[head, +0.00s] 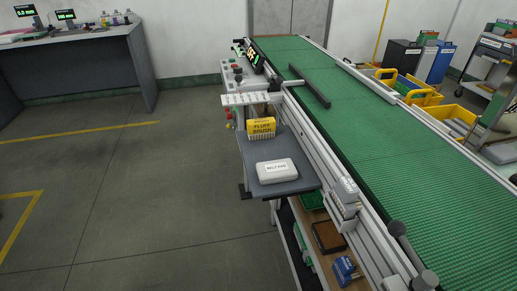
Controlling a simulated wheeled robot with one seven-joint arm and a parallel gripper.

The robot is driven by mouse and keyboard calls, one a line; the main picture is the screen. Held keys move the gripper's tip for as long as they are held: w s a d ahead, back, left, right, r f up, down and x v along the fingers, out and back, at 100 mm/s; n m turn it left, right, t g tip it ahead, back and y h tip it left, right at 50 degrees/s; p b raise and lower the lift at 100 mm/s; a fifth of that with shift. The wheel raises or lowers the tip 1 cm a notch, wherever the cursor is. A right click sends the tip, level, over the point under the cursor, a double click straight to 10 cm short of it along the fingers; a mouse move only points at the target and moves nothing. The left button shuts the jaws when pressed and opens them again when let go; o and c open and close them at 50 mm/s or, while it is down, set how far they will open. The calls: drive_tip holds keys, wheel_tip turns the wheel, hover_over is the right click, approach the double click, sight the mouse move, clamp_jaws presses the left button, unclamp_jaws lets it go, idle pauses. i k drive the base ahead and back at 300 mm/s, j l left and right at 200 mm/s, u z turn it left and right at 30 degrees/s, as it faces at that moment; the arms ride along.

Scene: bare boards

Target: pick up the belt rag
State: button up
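The belt rag (277,171) is a white folded block with dark lettering on top. It lies flat on a small grey side shelf (258,189) fixed to the near side of the conveyor, toward the shelf's front. My gripper is not in the head view, so its place relative to the rag does not show.
A yellow fluff brush box (262,128) stands behind the rag on the shelf. The green conveyor belt (390,140) runs along the right, with a control panel (238,72) at its far end. A lower shelf (325,238) holds bins. Open floor (150,210) lies left.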

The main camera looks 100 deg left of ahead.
sight(277, 170)
drive_tip(key=u, duration=2.1)
drive_tip(key=k+j, duration=0.1)
drive_tip(key=j, duration=0.3)
drive_tip(key=k+j+u, duration=0.15)
drive_tip(key=j, duration=0.25)
